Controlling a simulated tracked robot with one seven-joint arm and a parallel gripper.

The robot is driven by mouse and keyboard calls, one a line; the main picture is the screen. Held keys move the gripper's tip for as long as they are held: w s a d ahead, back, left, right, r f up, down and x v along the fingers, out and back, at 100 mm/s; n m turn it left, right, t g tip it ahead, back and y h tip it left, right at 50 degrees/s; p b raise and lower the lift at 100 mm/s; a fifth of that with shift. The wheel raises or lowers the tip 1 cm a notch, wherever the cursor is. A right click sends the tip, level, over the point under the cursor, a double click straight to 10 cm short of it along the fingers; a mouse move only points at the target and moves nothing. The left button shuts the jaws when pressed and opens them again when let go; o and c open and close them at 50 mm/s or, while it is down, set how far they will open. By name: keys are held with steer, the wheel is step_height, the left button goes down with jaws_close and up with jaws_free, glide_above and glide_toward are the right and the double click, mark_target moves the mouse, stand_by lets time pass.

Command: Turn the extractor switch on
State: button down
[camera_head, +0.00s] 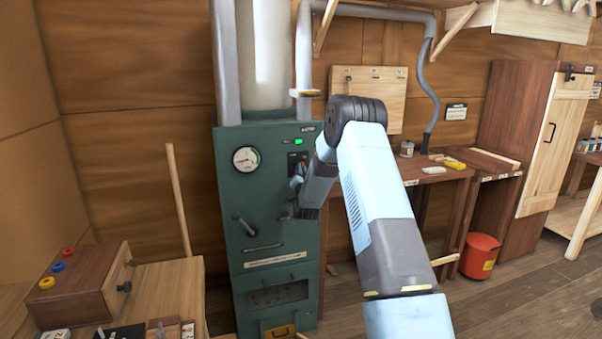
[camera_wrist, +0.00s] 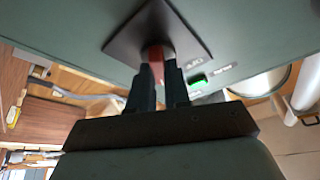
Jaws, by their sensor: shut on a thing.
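The extractor is a tall green cabinet (camera_head: 255,190) with a round gauge, standing against the wooden wall. Its switch has a dark square plate (camera_head: 297,157) on the upper right of the front. In the wrist view the plate (camera_wrist: 158,35) carries a red switch lever (camera_wrist: 155,62). My gripper (camera_wrist: 158,85) is at the plate with its two dark fingers shut on the red lever. A green lit lamp (camera_head: 299,141) is above the plate, and it also shows in the wrist view (camera_wrist: 197,83). In the head view my arm partly hides the switch.
A lever handle (camera_head: 242,224) and a horizontal bar stick out from the cabinet front. A wooden bench (camera_head: 170,290) with a box with coloured buttons (camera_head: 80,282) is at the left. A workbench (camera_head: 435,170) and a red bucket (camera_head: 480,256) are at the right.

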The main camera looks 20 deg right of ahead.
steer(key=shift+m, duration=0.6)
steer(key=c, duration=1.1)
jaws_free()
steer(key=shift+s, duration=0.1)
steer(key=v, duration=1.3)
steer(key=shift+s+a+f, duration=0.15)
steer(key=shift+s, duration=0.1)
